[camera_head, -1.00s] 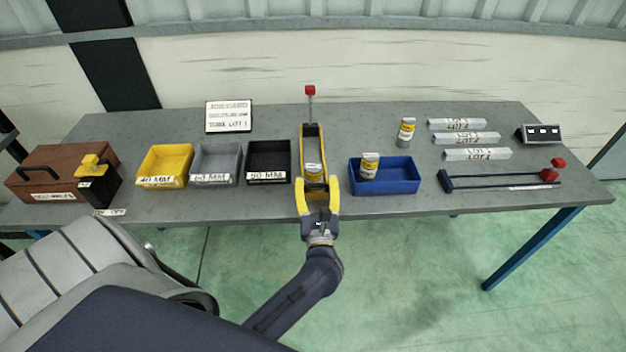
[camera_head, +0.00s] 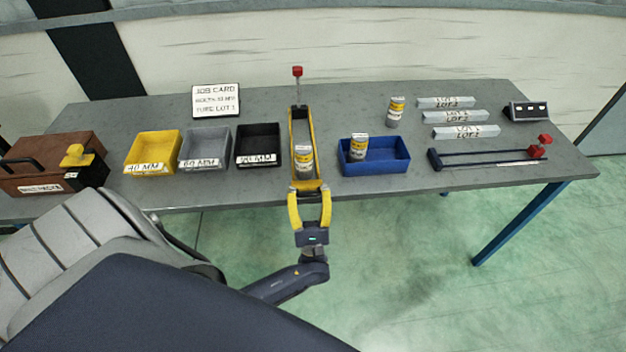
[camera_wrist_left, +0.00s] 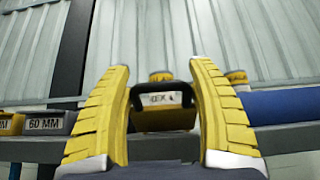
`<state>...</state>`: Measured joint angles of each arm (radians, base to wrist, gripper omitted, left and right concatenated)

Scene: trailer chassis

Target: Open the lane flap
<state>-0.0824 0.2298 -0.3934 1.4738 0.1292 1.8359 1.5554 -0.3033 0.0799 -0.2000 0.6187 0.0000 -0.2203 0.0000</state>
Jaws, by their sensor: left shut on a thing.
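The lane is a narrow yellow channel (camera_head: 313,130) on the table, with a labelled can (camera_head: 304,162) standing near its front end. The flap (camera_wrist_left: 165,120) closes the lane's near end in the left wrist view, with a black handle (camera_wrist_left: 160,88) on it. My left gripper (camera_head: 309,194) is at the lane's front end, at the table edge. In the left wrist view its yellow fingers (camera_wrist_left: 161,68) stand on either side of the handle, shut on it. My right gripper is not in view.
Yellow (camera_head: 152,151), grey (camera_head: 205,147) and black (camera_head: 258,143) bins stand left of the lane. A blue bin (camera_head: 390,160) with a can (camera_head: 358,147) is to the right. A red knob (camera_head: 297,71) rises behind the lane. A brown case (camera_head: 50,165) sits far left.

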